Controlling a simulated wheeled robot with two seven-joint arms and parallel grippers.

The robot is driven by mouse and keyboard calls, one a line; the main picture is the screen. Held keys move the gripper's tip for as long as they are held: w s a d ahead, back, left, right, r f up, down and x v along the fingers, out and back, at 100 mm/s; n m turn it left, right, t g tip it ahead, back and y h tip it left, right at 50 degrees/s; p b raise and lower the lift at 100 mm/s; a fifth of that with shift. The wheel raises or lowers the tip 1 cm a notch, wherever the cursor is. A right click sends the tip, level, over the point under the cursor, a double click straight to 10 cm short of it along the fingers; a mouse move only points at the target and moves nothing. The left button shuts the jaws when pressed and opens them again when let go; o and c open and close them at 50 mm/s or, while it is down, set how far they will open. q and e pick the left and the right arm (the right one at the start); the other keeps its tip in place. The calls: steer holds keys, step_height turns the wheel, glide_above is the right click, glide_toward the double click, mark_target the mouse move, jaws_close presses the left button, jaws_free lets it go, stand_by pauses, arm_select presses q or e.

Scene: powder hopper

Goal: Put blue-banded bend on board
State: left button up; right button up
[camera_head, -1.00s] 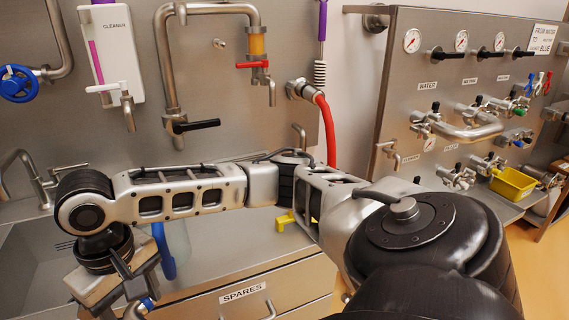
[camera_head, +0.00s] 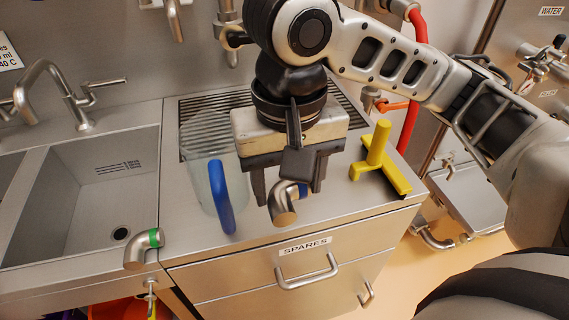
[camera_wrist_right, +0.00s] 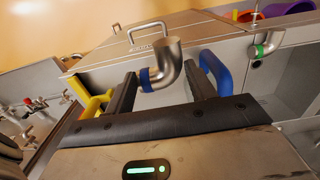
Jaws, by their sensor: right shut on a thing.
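The blue-banded bend (camera_head: 284,206) is a short steel elbow with a blue band near one end. My right gripper (camera_head: 290,186) is shut on it, above the counter's front edge, with the jaws pointing down. In the right wrist view the bend (camera_wrist_right: 168,62) shows between the fingers, blue band towards the left finger. The steel board (camera_head: 545,75) with valves and a WATER label is only partly visible at the right edge; its ports are mostly out of view. My left gripper is not in view.
A clear jug (camera_head: 195,160) with a blue handle stands left of the gripper. A yellow T-shaped tool (camera_head: 378,160) lies on the counter to the right. A green-banded bend (camera_head: 145,247) sits by the sink (camera_head: 80,190). The SPARES drawer (camera_head: 290,265) is below. A red hose (camera_head: 414,60) hangs behind.

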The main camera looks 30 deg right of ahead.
steer(key=w+d+f, duration=0.2)
steer(key=w, duration=0.1)
steer(key=w+d+f+b, duration=0.1)
steer(key=w+d+f, duration=0.1)
steer(key=w+f, duration=0.1)
steer(key=w+d+f+b, duration=0.1)
steer(key=w+d+f, duration=0.1)
steer(key=w, duration=0.1)
steer(key=shift+f, duration=0.4)
steer(key=shift+w+d+f, duration=0.15)
steer(key=shift+w+f, duration=0.2)
steer(key=shift+f, duration=0.15)
steer(key=f, duration=0.3)
steer(key=shift+w+d+f, duration=0.15)
steer(key=shift+w, duration=0.05)
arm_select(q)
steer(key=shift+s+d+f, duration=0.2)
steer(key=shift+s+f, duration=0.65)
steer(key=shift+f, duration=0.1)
arm_select(e)
steer(key=shift+f, duration=0.15)
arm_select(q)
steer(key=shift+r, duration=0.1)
arm_select(e)
steer(key=shift+f, duration=0.1)
